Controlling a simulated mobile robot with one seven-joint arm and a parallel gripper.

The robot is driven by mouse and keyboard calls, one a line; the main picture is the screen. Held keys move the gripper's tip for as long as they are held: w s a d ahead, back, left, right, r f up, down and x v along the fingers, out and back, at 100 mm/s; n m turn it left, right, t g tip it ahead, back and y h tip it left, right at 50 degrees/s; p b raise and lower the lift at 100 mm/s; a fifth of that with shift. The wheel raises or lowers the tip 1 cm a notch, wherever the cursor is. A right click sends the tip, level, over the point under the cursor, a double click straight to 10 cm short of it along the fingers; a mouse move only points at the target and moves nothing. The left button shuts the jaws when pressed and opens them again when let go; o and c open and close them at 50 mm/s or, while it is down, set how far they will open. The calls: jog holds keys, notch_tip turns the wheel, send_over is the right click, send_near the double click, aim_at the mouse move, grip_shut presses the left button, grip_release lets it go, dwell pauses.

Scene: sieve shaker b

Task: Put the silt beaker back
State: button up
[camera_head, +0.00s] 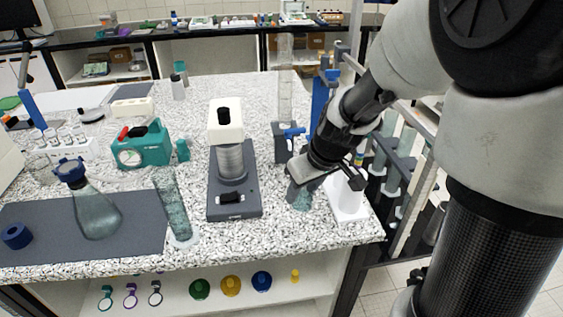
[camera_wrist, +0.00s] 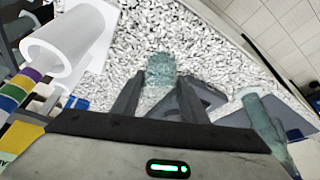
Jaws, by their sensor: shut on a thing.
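My gripper (camera_head: 300,184) is low over the right part of the speckled bench, between the sieve shaker and a white cylinder. It is shut on a small greenish glass beaker (camera_head: 302,201), which shows just below the fingers. In the wrist view the beaker (camera_wrist: 160,70) sits between the two fingertips (camera_wrist: 158,92). I cannot tell whether its base touches the bench, and no label on it can be read. The sieve shaker (camera_head: 233,187), with a grey base, metal sieve stack and white top, stands to the left of my gripper.
The white cylinder (camera_head: 346,196) stands close on the right, near the bench edge. A blue-clamped stand (camera_head: 281,142) rises behind my gripper.

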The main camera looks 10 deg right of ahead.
aim_at(302, 206)
jog(key=shift+f+b, duration=0.45)
jog(key=shift+f, duration=2.7)
jog(key=shift+f, duration=0.1)
jog(key=shift+f, duration=0.1)
jog(key=o, duration=1.2)
jog(key=shift+d+r, duration=0.1)
jog(key=shift+r, duration=0.45)
jog(key=p+v, duration=0.1)
jog(key=v, duration=1)
jog(key=shift+s+r+p, duration=0.15)
jog(key=shift+s+p, duration=0.05)
jog(key=shift+p, duration=0.1)
